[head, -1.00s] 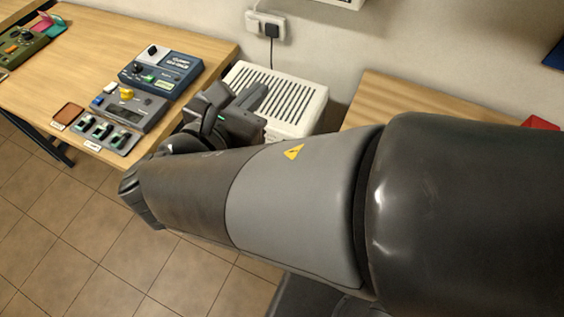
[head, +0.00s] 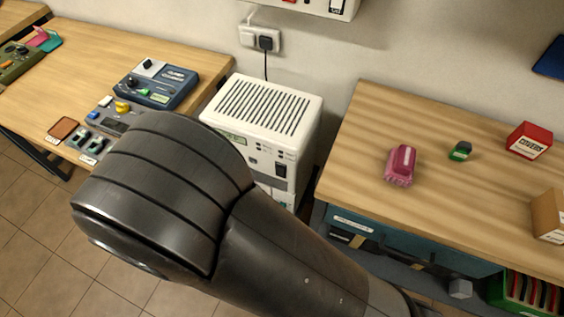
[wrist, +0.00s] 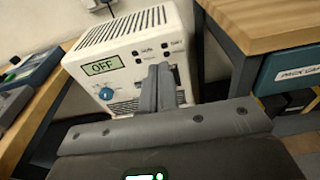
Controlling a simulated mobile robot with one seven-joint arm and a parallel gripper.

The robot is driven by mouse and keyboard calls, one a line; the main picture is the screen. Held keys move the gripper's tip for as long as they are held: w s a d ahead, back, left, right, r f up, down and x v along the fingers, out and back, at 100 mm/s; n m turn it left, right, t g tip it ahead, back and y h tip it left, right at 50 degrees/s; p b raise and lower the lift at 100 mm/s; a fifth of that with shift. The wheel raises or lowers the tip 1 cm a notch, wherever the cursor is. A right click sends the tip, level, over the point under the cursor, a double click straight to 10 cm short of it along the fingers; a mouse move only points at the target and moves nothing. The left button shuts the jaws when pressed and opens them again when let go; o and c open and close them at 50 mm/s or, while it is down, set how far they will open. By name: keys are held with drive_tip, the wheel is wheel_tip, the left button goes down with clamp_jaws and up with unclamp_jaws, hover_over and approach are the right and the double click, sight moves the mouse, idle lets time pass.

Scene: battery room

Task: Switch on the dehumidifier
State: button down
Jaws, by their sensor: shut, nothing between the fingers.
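The dehumidifier (head: 268,105) is a white box with a slotted top, standing between two wooden benches. Its front carries a black switch (head: 280,170), partly lit from the side in the head view. In the wrist view the dehumidifier (wrist: 122,36) has a display (wrist: 103,65) reading OFF, a blue knob (wrist: 106,94) below it and small dark marks or buttons to the right. My gripper (wrist: 164,72) is shut and empty, its fingers in front of the right part of the front panel. The fingers hide part of that panel; contact cannot be told. My arm hides the gripper in the head view.
A black plug sits in the wall socket (head: 260,40) above. The left bench (head: 80,60) holds several control boxes.

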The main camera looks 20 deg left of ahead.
sight(280, 176)
wheel_tip(280, 176, down, 16)
drive_tip(key=shift+r, duration=0.1)
idle(0.4)
drive_tip(key=w, duration=0.4)
drive_tip(key=w+f, duration=0.1)
drive_tip(key=w, duration=0.9)
drive_tip(key=shift+f, duration=0.35)
drive_tip(key=shift+w+f+t, duration=0.1)
drive_tip(key=shift+w+t, duration=0.05)
drive_tip(key=shift+t, duration=0.15)
drive_tip(key=s+f, duration=0.1)
drive_tip(key=s, duration=1.3)
drive_tip(key=shift+f, duration=0.35)
